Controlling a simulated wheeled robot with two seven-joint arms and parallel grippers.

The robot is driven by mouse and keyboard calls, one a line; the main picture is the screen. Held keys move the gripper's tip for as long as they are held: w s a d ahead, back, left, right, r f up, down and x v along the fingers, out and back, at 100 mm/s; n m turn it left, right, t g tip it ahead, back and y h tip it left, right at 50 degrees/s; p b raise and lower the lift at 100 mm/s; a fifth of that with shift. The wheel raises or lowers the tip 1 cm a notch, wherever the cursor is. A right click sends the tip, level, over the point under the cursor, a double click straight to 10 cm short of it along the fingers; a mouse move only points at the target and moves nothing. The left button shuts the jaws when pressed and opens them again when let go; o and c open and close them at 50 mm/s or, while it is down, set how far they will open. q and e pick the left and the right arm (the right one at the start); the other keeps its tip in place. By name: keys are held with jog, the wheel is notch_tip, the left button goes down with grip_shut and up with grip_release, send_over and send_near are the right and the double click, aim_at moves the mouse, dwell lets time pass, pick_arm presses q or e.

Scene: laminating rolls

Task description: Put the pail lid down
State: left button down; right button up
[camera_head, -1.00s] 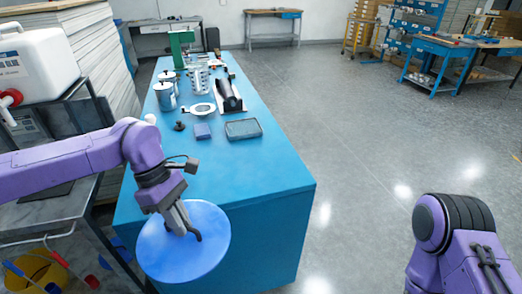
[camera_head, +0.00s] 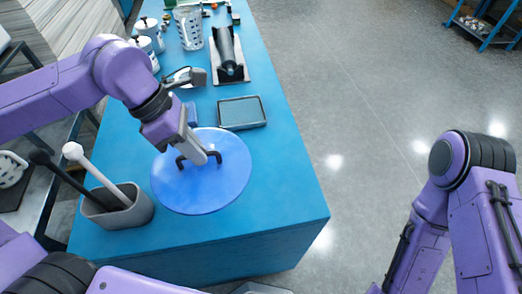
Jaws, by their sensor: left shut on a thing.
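The pail lid (camera_head: 228,183) is a round, flat blue disc with a dark handle on top. It is over the near end of the blue table and looks level. I cannot tell whether it touches the table top. My left gripper (camera_head: 203,157) is shut on the lid's handle from above and partly hides it. My right arm shows at the right edge of the view, but its gripper is out of the picture.
The blue table (camera_head: 292,180) is bare right of the lid. A shallow dark tray (camera_head: 242,112) lies just behind it. A grey holder (camera_head: 128,213) with two sticks stands to its left. A black roller (camera_head: 227,50), a perforated metal cup (camera_head: 189,28) and lidded cans (camera_head: 149,32) stand farther back.

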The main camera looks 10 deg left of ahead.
aim_at(240, 149)
pick_arm(q)
jog(key=d, duration=0.1)
jog(key=w+d+f, duration=0.1)
jog(key=d+p, duration=0.1)
jog(key=shift+w+d+f, duration=0.1)
jog(key=shift+w+f, duration=0.15)
jog(key=w+d+f, duration=0.1)
jog(key=w+d, duration=0.1)
jog(key=w+d+f+p, duration=0.1)
jog(key=f, duration=0.1)
jog(key=shift+w+d, duration=0.35)
jog(key=w+d+f, duration=0.1)
jog(key=f, duration=0.1)
jog(key=w+d+f, duration=0.1)
jog(key=f, duration=0.2)
jog(key=w+d+f+p, duration=0.1)
jog(key=f, duration=0.1)
jog(key=shift+f, duration=0.35)
jog(key=shift+w+a+f, duration=0.1)
jog(key=shift+w+f, duration=0.05)
jog(key=shift+f, duration=0.1)
pick_arm(e)
jog(key=r, duration=0.3)
jog(key=shift+s+r, duration=0.15)
jog(key=shift+s, duration=0.25)
pick_arm(q)
jog(key=c, duration=1.2)
grip_release()
jog(key=shift+f, duration=0.1)
